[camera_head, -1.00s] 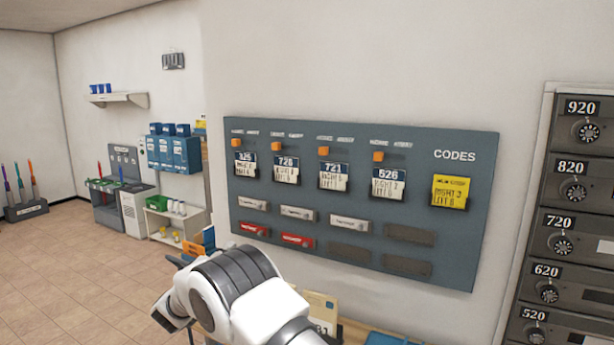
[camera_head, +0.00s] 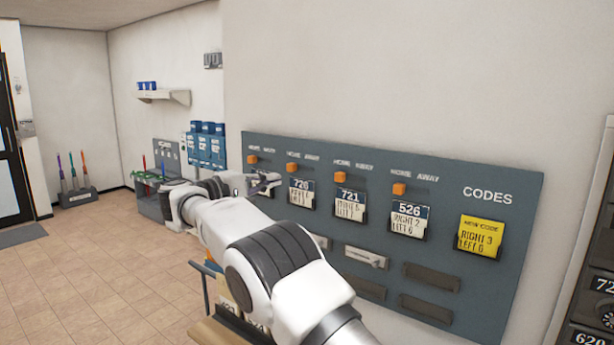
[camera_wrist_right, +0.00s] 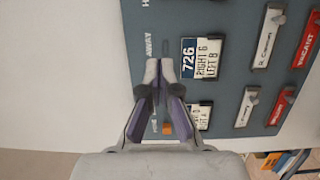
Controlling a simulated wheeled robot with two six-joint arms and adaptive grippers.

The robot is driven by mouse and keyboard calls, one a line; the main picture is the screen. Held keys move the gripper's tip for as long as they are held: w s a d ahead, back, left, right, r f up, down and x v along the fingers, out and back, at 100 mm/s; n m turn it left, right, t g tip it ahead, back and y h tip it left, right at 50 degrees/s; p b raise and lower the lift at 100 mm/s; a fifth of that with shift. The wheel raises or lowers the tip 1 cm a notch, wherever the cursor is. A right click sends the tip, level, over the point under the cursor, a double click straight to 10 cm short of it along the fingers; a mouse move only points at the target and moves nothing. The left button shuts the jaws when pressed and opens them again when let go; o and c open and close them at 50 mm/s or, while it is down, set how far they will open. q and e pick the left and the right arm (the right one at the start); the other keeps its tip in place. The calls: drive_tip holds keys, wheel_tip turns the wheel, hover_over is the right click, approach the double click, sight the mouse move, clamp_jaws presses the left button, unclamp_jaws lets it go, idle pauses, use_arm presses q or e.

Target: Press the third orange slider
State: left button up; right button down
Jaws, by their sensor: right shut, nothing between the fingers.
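The blue-grey codes panel (camera_head: 450,240) has a row of orange sliders along its top. The third orange slider (camera_head: 340,176) is above the 721 card (camera_head: 350,203), at the left end of its slot, and unobstructed. My right gripper (camera_head: 275,180) is shut and empty in front of the panel's left part, left of the third slider, near the second slider (camera_head: 292,167). In the right wrist view, my shut fingertips (camera_wrist_right: 165,65) point at the panel beside a numbered card (camera_wrist_right: 201,57). An orange slider (camera_wrist_right: 167,128) shows between the fingers' bases. Contact cannot be told. My left gripper is not in view.
The first slider (camera_head: 252,159) and last slider (camera_head: 399,188) flank the row. A yellow code card (camera_head: 480,238) hangs at right. Dark lockers (camera_head: 598,290) stand at the right edge. My right arm hides the panel's lower left. Floor (camera_head: 110,270) at left is clear.

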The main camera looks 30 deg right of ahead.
sight(340, 177)
drive_tip(key=d, duration=0.4)
drive_tip(key=w+d, duration=0.1)
drive_tip(key=d, duration=0.2)
drive_tip(key=d+p, duration=0.1)
drive_tip(key=d, duration=0.3)
drive_tip(key=shift+w+d+f, duration=0.15)
drive_tip(key=shift+w+d, duration=0.1)
drive_tip(key=shift+d, duration=0.05)
drive_tip(key=shift+s+d+f+b, duration=0.25)
drive_tip(key=shift+s+b, duration=0.2)
drive_tip(key=shift+b, duration=0.2)
drive_tip(key=shift+s+d+f+b, duration=0.15)
drive_tip(key=shift+s+f+b, duration=0.1)
drive_tip(key=shift+s+b, duration=0.25)
drive_tip(key=shift+s+d+r+p, duration=0.3)
drive_tip(key=shift+s+d, duration=0.25)
drive_tip(key=shift+s, duration=0.25)
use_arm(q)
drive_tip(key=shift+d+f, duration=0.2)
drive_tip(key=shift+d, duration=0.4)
use_arm(e)
drive_tip(key=shift+s+a, duration=0.1)
drive_tip(key=shift+a, duration=0.05)
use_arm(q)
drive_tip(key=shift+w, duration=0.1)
